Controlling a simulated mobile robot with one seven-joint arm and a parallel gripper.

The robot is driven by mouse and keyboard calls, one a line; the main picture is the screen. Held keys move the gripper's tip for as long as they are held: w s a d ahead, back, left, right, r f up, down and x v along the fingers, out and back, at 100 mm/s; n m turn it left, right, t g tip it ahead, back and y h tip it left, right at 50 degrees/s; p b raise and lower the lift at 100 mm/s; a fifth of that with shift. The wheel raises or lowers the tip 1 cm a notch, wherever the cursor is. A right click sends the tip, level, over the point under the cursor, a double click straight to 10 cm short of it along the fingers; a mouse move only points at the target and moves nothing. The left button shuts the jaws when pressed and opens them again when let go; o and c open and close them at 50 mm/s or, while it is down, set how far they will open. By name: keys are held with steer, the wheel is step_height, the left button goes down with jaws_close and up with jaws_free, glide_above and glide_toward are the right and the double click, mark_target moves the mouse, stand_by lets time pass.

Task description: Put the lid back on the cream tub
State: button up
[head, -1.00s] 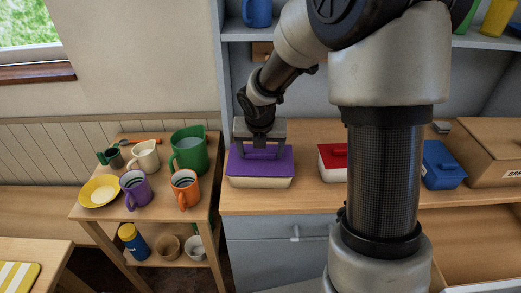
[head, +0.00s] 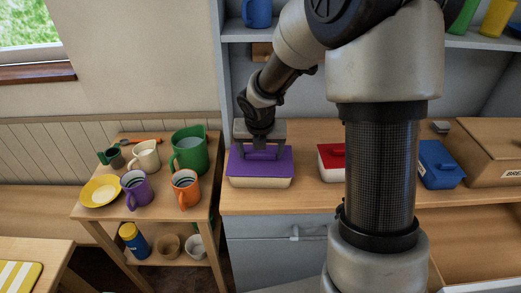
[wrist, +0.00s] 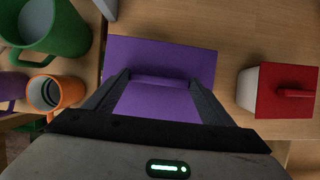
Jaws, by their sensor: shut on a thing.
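The cream tub (head: 260,183) stands on the counter at the left end, near the front edge. The purple lid (head: 262,167) lies over its top, looking level and in line with it; I cannot tell whether it is fully seated. My gripper (head: 262,155) points down from above and is shut on the lid's raised handle. In the wrist view the lid (wrist: 160,50) fills the middle, with its handle (wrist: 160,82) between the fingers of my gripper (wrist: 160,80). The lid hides the tub there.
A red-lidded tub (head: 331,163) stands to the right, partly behind my arm, then a blue-lidded tub (head: 440,165) and a bread box (head: 490,150). Left is a lower table with a green jug (head: 188,150), an orange mug (head: 185,188) and other cups.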

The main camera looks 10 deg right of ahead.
stand_by(0.3)
steer(key=o, duration=1.1)
steer(key=shift+o, duration=0.3)
steer(key=shift+r, duration=0.15)
step_height(320, 180, up, 7)
steer(key=p, duration=0.7)
steer(key=shift+p, duration=0.4)
steer(key=shift+c, duration=0.4)
jaws_close()
